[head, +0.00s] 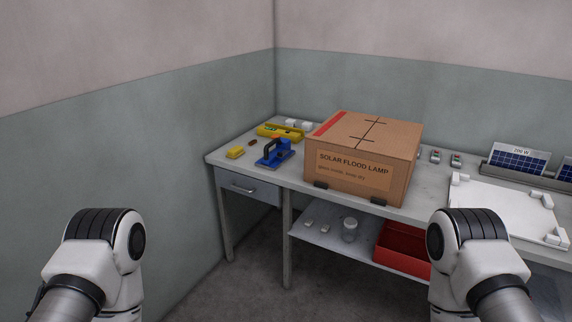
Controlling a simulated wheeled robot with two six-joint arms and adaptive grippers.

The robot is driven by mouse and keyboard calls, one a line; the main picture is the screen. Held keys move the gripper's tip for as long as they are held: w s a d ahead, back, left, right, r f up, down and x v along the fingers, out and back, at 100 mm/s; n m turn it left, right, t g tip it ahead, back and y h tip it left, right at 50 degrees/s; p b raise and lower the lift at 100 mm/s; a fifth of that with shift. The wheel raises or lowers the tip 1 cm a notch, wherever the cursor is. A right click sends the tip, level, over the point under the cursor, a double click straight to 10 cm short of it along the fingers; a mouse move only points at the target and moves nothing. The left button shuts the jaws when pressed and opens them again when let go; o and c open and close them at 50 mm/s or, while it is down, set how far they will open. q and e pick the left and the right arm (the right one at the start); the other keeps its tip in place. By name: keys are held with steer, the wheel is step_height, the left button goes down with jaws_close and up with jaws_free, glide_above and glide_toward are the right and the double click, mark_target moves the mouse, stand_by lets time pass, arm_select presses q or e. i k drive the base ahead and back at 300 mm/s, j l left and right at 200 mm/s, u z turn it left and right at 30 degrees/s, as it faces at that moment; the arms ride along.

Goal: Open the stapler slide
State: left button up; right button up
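A blue tool with a black handle (274,152), which looks like the stapler, stands on the left part of the grey workbench (225,160). Its slide is too small to make out, so I cannot tell whether it is open or shut. Links of my two arms show at the lower left and lower right, away from the bench's left part. Neither of my grippers is in view.
A cardboard box (365,135) labelled "SOLAR FLOOD LAMP" stands right of the blue tool. A yellow block (235,152) and a yellow tray (268,131) lie near the tool. A white board (500,205) lies at right. A red bin (400,248) sits on the lower shelf.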

mark_target(280, 155)
steer(key=i+z, duration=0.35)
steer(key=i+j+z, duration=0.1)
steer(key=z, duration=0.25)
steer(key=j, duration=0.1)
